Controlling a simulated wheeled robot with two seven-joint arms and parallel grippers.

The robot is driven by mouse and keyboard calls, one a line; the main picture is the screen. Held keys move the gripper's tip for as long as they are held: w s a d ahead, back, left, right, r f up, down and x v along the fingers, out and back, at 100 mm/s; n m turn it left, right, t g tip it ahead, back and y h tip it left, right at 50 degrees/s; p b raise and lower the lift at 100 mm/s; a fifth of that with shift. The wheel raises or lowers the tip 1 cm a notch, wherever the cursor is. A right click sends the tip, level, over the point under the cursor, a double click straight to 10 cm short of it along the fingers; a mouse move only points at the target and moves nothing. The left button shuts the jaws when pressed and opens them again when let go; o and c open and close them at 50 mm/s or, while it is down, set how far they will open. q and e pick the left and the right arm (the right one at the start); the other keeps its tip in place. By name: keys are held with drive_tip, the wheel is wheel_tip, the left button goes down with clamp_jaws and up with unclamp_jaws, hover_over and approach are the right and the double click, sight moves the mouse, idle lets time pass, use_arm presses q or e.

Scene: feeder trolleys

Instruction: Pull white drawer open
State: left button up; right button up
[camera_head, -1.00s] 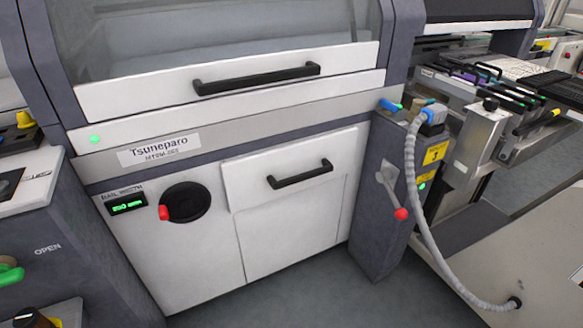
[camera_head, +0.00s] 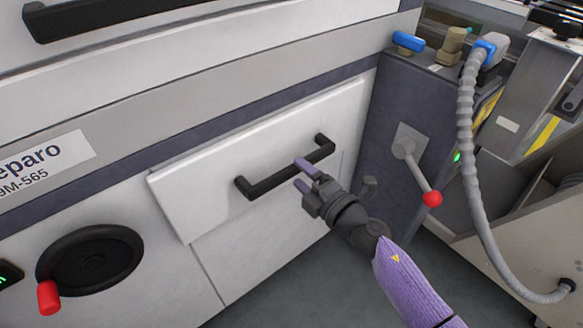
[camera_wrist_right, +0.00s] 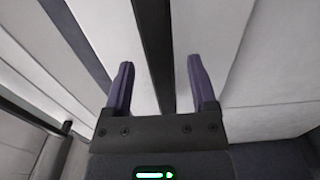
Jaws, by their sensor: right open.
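The white drawer (camera_head: 205,193) is a wide panel low on the machine's front. Its front stands slightly proud of the panel below, and it looks shut. Its black bar handle (camera_head: 262,186) runs along the front, tilted in the picture. My right gripper (camera_head: 301,175) is at the handle, open, with one purple finger above the bar and one below. In the right wrist view the dark handle bar (camera_wrist_right: 152,45) passes between the two spread fingers of my right gripper (camera_wrist_right: 158,80), with a gap on each side. My left gripper is not in view.
A black handwheel with a red knob (camera_head: 48,297) is at the lower left. A red-tipped lever (camera_head: 432,198) and a grey corrugated hose (camera_head: 466,140) are to the right. Another black handle (camera_head: 110,15) is above. Grey floor shows below the drawer.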

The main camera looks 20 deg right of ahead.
drive_tip(key=shift+x, duration=1.4)
clamp_jaws()
idle(0.4)
